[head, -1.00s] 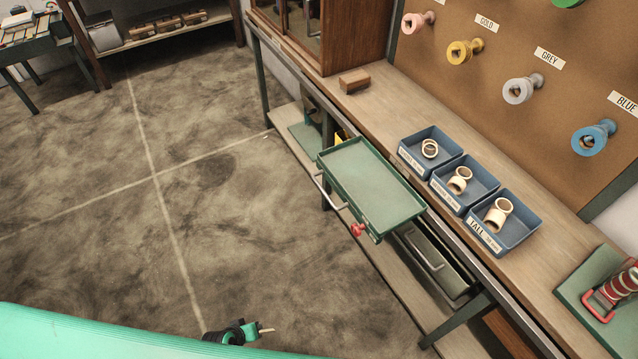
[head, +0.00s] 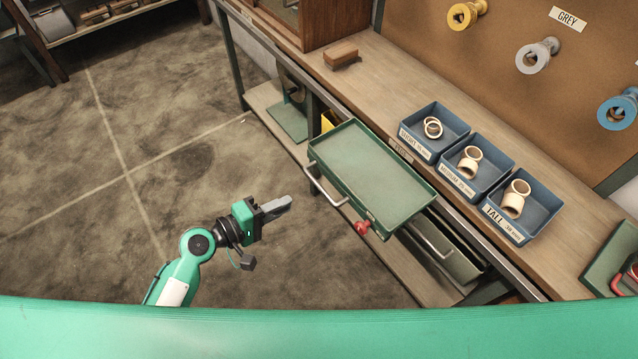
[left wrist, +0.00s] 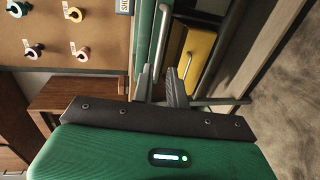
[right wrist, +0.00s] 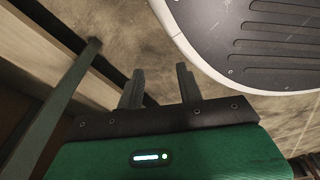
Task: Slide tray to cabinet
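The wooden cabinet (head: 331,24) with glass doors stands on the bench at the top. My left gripper (head: 288,203) is in the air to the left of the tray, apart from its handle. In the left wrist view its fingers (left wrist: 161,88) are a little apart with nothing between them, and the handle (left wrist: 172,42) lies beyond. My right gripper (right wrist: 159,88) is open and empty, outside the head view.
Three blue bins (head: 434,130) with cream rings stand on the bench right of the tray. A brown block (head: 341,56) lies near the cabinet. A lower green drawer (head: 449,254) is under the tray. The floor (head: 120,190) at left is clear.

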